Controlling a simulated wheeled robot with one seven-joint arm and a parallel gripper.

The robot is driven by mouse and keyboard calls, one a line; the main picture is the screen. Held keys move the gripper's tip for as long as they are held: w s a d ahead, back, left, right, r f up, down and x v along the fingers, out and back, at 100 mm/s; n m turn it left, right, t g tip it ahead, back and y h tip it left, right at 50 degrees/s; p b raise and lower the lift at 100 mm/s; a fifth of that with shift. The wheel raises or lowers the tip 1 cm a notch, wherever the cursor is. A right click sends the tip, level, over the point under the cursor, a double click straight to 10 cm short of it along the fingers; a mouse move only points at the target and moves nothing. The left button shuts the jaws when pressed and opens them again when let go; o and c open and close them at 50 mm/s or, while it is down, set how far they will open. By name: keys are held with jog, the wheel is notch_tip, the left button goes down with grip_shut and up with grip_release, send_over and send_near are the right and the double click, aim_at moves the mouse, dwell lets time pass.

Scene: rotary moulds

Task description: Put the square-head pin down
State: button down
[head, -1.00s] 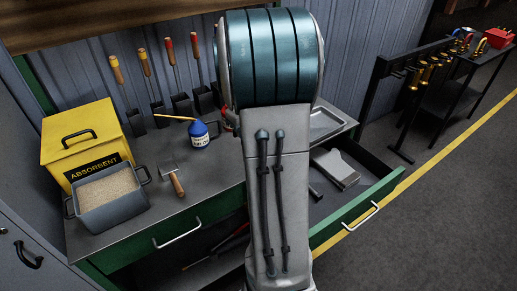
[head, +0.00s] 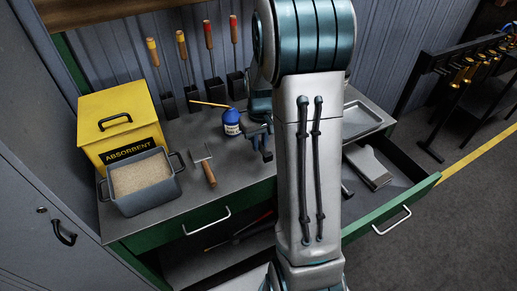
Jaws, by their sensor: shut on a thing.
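My gripper (head: 262,150) shows just left of my arm in the head view, pointing down over the back middle of the grey bench top (head: 215,155). I cannot tell how high the gripper is above the bench.
A yellow absorbent bin (head: 115,125), a grey tub of granules (head: 143,183) and a scraper (head: 207,170) stand or lie to the left. A shallow tray (head: 362,120) is at the right. The green-fronted drawer (head: 415,205) is pulled open, holding a grey block (head: 368,167).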

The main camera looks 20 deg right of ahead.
aim_at(259, 158)
jog(key=shift+a+f+p, duration=0.1)
jog(key=shift+f+p, duration=0.35)
jog(key=shift+f, duration=1.6)
jog(key=shift+f, duration=0.2)
jog(key=c, duration=1.3)
grip_release()
jog(key=shift+c, duration=0.2)
jog(key=shift+r, duration=0.1)
